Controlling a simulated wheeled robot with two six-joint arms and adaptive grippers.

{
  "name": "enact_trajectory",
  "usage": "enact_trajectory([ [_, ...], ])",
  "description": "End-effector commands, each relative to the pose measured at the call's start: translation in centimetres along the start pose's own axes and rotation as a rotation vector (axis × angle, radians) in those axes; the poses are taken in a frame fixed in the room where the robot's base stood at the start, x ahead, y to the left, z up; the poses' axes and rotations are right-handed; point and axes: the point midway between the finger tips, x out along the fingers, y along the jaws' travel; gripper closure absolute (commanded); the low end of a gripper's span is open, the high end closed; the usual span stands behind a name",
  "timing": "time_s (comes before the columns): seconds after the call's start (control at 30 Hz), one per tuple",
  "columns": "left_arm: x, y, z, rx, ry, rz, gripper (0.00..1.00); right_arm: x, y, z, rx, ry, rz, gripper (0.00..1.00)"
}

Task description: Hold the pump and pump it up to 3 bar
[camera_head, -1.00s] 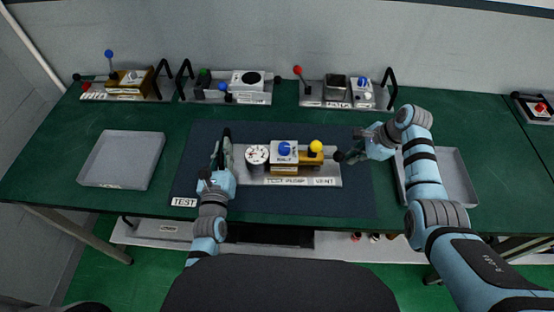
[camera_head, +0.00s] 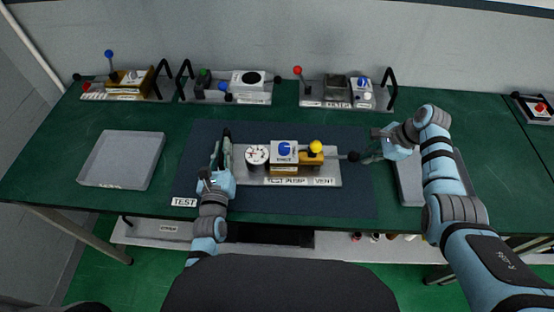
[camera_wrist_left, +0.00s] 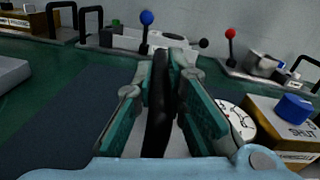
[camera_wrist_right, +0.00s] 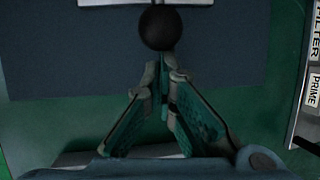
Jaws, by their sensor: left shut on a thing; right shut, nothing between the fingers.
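The test pump (camera_head: 333,172) lies on the dark mat, with a white gauge (camera_head: 257,155), a blue knob (camera_head: 285,148) marked SHUT and a yellow knob (camera_head: 316,146) by the VENT label. The gauge's reading is too small to tell. My left gripper (camera_head: 222,148) is shut on the pump's black handle (camera_wrist_left: 158,105) at its left end. A rod ending in a black ball (camera_head: 353,156) sticks out of the pump's right side. My right gripper (camera_head: 368,157) is shut and empty just right of the ball. In the right wrist view, the ball (camera_wrist_right: 158,28) lies just beyond its fingertips.
A grey tray (camera_head: 122,160) stands at the left; another (camera_head: 465,185) is partly hidden behind my right arm. Three units stand along the back: a blue-lever one (camera_head: 128,83), a middle one (camera_head: 228,88) and a red-lever one (camera_head: 345,93). A red-button unit (camera_head: 540,108) stands far right.

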Motion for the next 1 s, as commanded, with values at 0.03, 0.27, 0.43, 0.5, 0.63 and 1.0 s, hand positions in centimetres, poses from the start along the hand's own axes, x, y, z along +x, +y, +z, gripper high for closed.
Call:
enact_trajectory([
  [0.03,-0.2,0.0,-0.7,0.000,0.019,0.000,1.00,0.0,0.0,-0.2,0.000,-0.001,0.000,1.00],
  [0.27,-0.2,0.0,-0.7,0.000,0.019,0.000,1.00,-0.1,0.0,-0.3,0.000,0.000,0.000,1.00],
  [0.43,-0.2,0.1,-0.7,0.000,0.019,0.000,1.00,-0.1,0.0,-0.3,0.000,0.001,0.000,1.00],
  [0.5,-0.2,0.1,-0.7,0.001,0.019,0.000,1.00,0.0,0.0,-0.2,0.000,0.001,0.000,1.00],
  [0.63,-0.2,0.1,-0.7,0.001,0.019,0.000,1.00,0.2,0.0,0.5,-0.002,0.000,0.000,1.00],
  [1.0,-0.2,0.0,-0.7,0.000,0.019,0.000,1.00,0.5,0.1,1.2,0.000,-0.001,0.001,1.00],
])
